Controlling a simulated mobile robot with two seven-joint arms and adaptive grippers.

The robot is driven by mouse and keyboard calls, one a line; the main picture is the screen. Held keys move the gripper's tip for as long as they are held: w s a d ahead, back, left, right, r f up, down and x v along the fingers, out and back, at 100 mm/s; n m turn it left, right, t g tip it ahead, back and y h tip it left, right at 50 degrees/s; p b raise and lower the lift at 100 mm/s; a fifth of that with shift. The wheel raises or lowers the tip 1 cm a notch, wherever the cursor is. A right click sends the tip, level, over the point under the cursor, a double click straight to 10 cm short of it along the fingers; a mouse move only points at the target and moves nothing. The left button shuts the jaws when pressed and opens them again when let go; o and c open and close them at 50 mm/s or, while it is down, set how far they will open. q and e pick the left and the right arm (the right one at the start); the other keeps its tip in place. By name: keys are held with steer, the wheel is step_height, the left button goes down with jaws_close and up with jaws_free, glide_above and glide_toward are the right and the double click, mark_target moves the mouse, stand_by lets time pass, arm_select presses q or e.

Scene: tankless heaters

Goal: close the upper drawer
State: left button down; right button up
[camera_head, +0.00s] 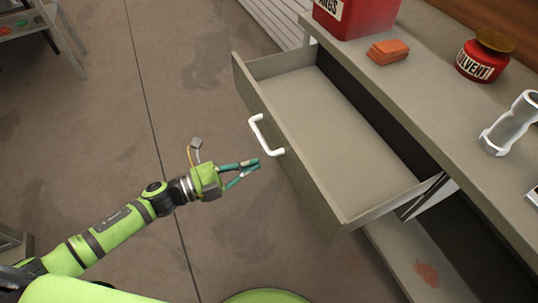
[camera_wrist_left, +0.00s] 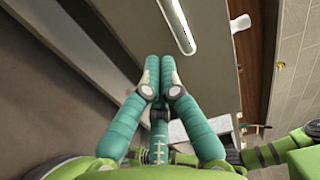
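The upper drawer (camera_head: 335,135) is pulled far out of the grey bench, and its inside looks empty. A white bar handle (camera_head: 265,136) is on its front panel. In the left wrist view the handle (camera_wrist_left: 178,25) shows at the top, on the drawer front (camera_wrist_left: 208,85). My left gripper (camera_head: 257,165) is just in front of the drawer front, a little below the handle in the picture. Its teal fingers come together at the tips (camera_wrist_left: 161,62), with nothing between them. Whether they touch the drawer is unclear. My right gripper is not in view.
On the bench top (camera_head: 425,105) are a red container (camera_head: 355,15), orange sponges or cloths (camera_head: 388,51), a red solvent jar (camera_head: 482,60) and a metal pipe fitting (camera_head: 510,124). A lower surface with an orange stain (camera_head: 428,274) lies beneath the drawer.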

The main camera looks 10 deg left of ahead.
mark_target(280, 153)
arm_select(q)
steer(key=shift+x, duration=2.65)
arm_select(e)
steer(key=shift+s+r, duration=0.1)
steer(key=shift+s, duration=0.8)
